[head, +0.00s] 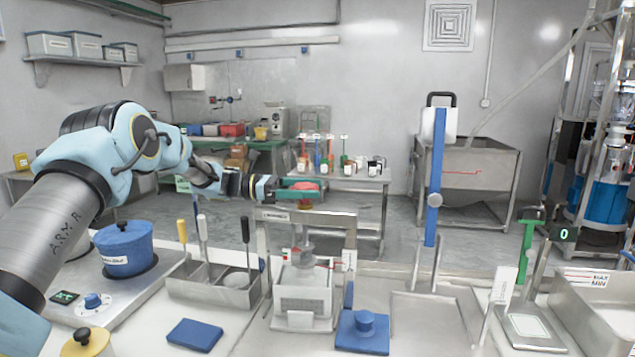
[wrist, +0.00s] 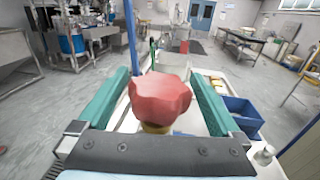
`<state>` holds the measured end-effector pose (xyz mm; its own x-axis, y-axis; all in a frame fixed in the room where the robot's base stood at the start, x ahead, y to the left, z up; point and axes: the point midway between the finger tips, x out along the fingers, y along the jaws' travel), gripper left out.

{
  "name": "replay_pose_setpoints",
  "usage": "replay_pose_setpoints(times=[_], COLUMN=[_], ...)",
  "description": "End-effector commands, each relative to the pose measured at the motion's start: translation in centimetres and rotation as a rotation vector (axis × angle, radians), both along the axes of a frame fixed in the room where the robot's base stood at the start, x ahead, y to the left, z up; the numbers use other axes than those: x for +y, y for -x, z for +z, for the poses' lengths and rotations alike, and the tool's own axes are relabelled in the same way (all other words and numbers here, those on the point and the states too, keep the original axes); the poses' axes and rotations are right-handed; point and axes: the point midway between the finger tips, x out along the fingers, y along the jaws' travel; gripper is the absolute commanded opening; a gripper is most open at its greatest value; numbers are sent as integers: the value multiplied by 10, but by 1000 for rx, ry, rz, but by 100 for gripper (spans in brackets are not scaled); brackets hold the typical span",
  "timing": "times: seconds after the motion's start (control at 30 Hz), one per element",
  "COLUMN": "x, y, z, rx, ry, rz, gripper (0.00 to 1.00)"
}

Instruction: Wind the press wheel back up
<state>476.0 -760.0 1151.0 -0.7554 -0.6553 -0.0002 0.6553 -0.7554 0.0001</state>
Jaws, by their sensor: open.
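The press wheel (wrist: 160,98) is a red, lobed knob with a yellowish part below it. In the head view the wheel (head: 303,184) sits above the crossbar of the metal press frame (head: 330,217). Below the bar, a screw and grey plate (head: 303,248) hang over a white box (head: 302,292). My gripper (head: 300,189) reaches in level from the left at wheel height. In the wrist view the green fingers of my gripper (wrist: 158,75) are open, one on each side of the wheel, with gaps visible between them and it.
A blue pot (head: 124,248) stands on a hob at left. A steel holder (head: 215,285) with upright-handled tools is left of the press. A blue block with a knob (head: 363,332) is at its right front. A tall blue post (head: 435,180) rises further right.

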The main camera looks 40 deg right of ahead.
Motion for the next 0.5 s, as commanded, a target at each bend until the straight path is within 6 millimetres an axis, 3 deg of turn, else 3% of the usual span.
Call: replay_pose_setpoints(times=[0.2,0.5], x=[-13,-15], y=[15,16], z=[1,-1], rx=[-1,0], ry=[-1,0], rz=[0,1], gripper=[100,100])
